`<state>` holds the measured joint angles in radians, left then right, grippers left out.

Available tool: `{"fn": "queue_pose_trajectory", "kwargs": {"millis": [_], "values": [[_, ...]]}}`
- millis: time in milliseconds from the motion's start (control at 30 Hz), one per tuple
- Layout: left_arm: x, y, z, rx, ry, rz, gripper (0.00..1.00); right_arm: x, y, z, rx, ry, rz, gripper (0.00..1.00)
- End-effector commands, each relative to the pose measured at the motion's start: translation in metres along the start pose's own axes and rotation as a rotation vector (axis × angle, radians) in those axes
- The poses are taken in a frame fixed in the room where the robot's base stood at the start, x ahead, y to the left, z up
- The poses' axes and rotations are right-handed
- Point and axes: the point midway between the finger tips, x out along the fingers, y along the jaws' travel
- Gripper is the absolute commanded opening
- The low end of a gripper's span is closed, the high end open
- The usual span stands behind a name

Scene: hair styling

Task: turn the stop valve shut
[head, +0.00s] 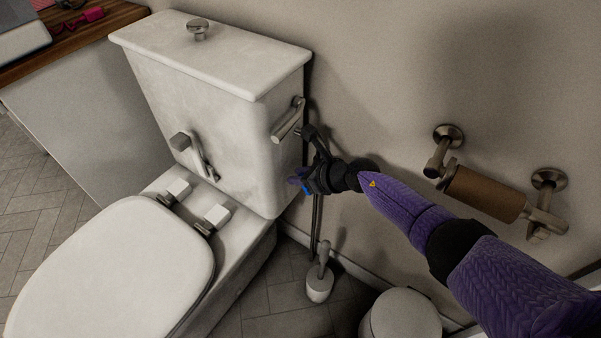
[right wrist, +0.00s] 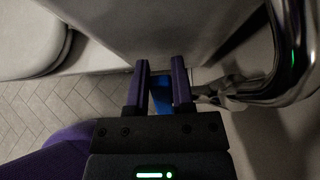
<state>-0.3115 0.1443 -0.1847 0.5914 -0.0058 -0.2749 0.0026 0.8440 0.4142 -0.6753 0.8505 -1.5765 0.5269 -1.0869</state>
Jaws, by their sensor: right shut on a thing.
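My right gripper (head: 301,183) reaches in from the right, beside the lower side of the white toilet tank, close to the wall. In the right wrist view, its two purple fingers (right wrist: 161,70) stand a little apart with a blue part between them. This blue part (right wrist: 161,97) looks like the handle of the stop valve, and the gripper is shut on it. A bit of blue (head: 306,187) also shows at the gripper in the head view. The valve body is mostly hidden by my gripper, so how far the handle is turned cannot be told. My left gripper is not in view.
The toilet tank (head: 215,125) stands left of the gripper. A dark hose (head: 316,225) runs down the wall below it. A toilet brush (head: 320,284) and a white bin (head: 402,316) stand on the floor. A paper roll holder (head: 484,192) is on the wall at right.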

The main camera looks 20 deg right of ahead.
Motion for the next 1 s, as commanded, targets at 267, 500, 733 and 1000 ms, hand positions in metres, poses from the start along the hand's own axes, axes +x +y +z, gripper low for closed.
{"fn": "queue_pose_trajectory", "kwargs": {"millis": [267, 500, 733, 1000], "values": [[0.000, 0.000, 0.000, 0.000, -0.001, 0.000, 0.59, 0.000, -0.001, 0.000, 0.000, -0.001, -0.001, 0.31], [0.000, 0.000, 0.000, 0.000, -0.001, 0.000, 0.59, 0.000, 0.000, 0.000, 0.000, -0.001, 0.000, 0.65], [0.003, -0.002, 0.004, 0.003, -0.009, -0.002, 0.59, 0.001, 0.000, -0.002, 0.001, -0.012, 0.001, 0.65], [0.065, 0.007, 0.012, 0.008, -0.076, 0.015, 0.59, 0.004, 0.002, -0.023, 0.015, -0.332, 0.006, 0.65]]}}
